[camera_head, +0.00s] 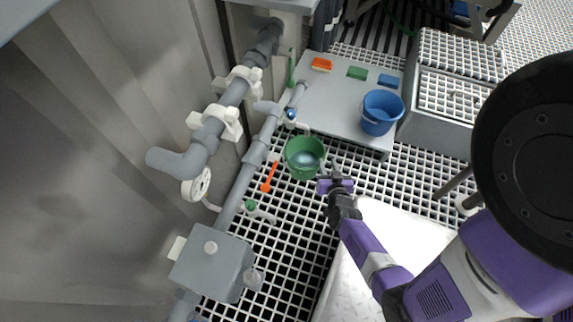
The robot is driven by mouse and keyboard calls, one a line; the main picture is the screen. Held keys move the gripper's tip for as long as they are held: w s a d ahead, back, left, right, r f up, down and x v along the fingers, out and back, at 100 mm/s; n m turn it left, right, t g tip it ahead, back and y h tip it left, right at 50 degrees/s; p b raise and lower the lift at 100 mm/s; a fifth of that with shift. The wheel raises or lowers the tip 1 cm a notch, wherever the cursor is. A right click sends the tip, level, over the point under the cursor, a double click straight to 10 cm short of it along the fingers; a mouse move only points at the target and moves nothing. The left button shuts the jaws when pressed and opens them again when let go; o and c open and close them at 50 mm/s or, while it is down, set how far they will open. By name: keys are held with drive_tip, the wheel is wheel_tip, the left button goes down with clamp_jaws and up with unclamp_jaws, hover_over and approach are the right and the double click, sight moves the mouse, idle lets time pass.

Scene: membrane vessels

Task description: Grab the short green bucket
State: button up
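A short green bucket (305,172) stands on the floor grating near the middle of the head view, its open top facing up. Something pale shows inside it. My gripper (326,183) is at the end of my purple arm, just right of and below the bucket's lower right side. It looks close to the rim, but I cannot tell if it touches. The fingers are small and seen from above, so whether they are open or shut is unclear.
A blue bucket (376,118) stands on a grey platform (335,105) behind, with small orange, green and blue trays. Grey pipes (262,140) with valves run along the left wall. An orange tool (269,178) lies left of the green bucket. A grey box (212,262) sits lower left.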

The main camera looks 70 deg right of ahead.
drive_tip(key=b+x, duration=0.1)
drive_tip(key=x, duration=0.1)
drive_tip(key=b+x, duration=0.3)
drive_tip(key=x, duration=0.2)
drive_tip(key=shift+a+f, duration=0.1)
drive_tip(key=shift+f, duration=0.15)
drive_tip(key=shift+w+d, duration=0.15)
drive_tip(key=shift+d, duration=0.25)
drive_tip(key=shift+c, duration=0.2)
clamp_jaws()
